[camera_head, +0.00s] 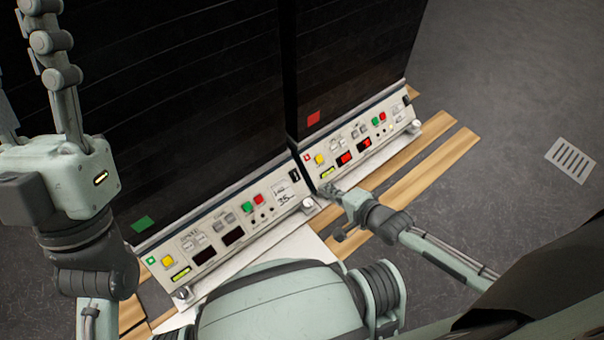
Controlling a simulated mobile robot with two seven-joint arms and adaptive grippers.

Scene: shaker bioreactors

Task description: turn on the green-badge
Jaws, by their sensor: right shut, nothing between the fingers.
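The green-badge shaker is the left of two tall black units. Its green badge (143,222) is on the dark front above the left end of its pale control panel (215,229). That panel has a yellow button (167,261), a green button (247,208), a red button (258,199) and two dark displays. My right gripper (327,191) is shut and empty, near the gap between the two panels; I cannot tell whether it touches one. My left gripper (62,100) points up at the far left, its fingertips partly out of frame.
The red-badge unit (355,60) stands right beside it, with red lit displays (354,151) and its own yellow button (319,159). Wooden strips (428,165) lie along the units' front. Grey floor on the right is open, with a vent grate (571,160).

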